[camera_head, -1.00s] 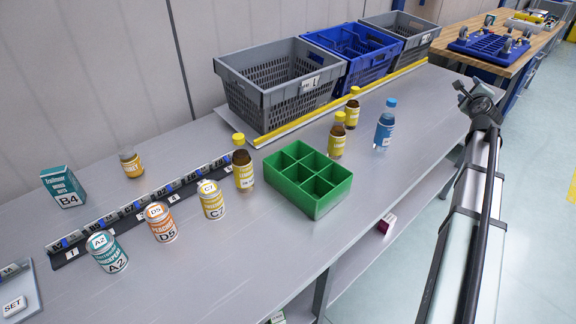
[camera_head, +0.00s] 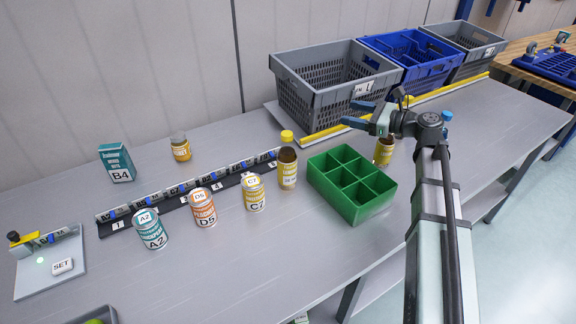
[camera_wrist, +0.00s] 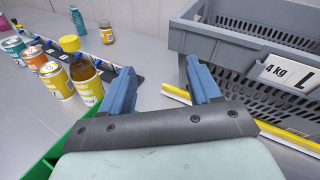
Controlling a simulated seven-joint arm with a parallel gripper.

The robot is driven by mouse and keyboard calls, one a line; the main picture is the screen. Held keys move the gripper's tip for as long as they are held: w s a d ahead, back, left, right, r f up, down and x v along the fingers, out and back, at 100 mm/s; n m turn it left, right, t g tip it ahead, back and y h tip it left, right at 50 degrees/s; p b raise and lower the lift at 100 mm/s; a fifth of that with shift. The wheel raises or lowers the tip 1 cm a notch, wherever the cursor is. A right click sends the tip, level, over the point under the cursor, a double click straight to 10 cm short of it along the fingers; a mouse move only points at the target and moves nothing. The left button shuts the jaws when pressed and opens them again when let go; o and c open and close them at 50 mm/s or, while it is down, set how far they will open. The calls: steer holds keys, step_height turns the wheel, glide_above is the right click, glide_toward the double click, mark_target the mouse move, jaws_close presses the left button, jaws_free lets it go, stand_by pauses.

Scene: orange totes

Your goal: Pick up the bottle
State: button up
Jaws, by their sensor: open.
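A brown bottle with a yellow cap (camera_head: 288,172) stands upright by the near end of the label rail, left of the green divided box. It also shows in the wrist view (camera_wrist: 86,84), left of my fingers and apart from them. A second brown bottle (camera_head: 384,152) stands behind the box, partly hidden by my gripper. My gripper (camera_head: 352,113) is open and empty above the table, in front of the grey crate. Its two blue fingers (camera_wrist: 158,70) are spread apart in the wrist view.
The green divided box (camera_head: 350,203) has empty compartments. Cans A2 (camera_head: 151,230), D5 (camera_head: 202,208) and C7 (camera_head: 253,193) stand along the label rail (camera_head: 180,198). The grey crate (camera_head: 310,100) and blue crate (camera_head: 385,62) stand behind a yellow strip.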

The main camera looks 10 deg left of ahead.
mark_target(287, 133)
steer(key=s+a+f+n+g+y, duration=0.2)
steer(key=s+a+g, duration=0.2)
steer(key=s+g, duration=0.45)
steer(key=shift+t, duration=0.75)
steer(key=s+a, duration=0.1)
steer(key=a, duration=0.3)
steer(key=s+a, duration=0.1)
steer(key=a, duration=0.3)
steer(key=s+a, duration=0.1)
steer(key=a, duration=0.4)
steer(key=shift+s, duration=0.2)
jaws_close()
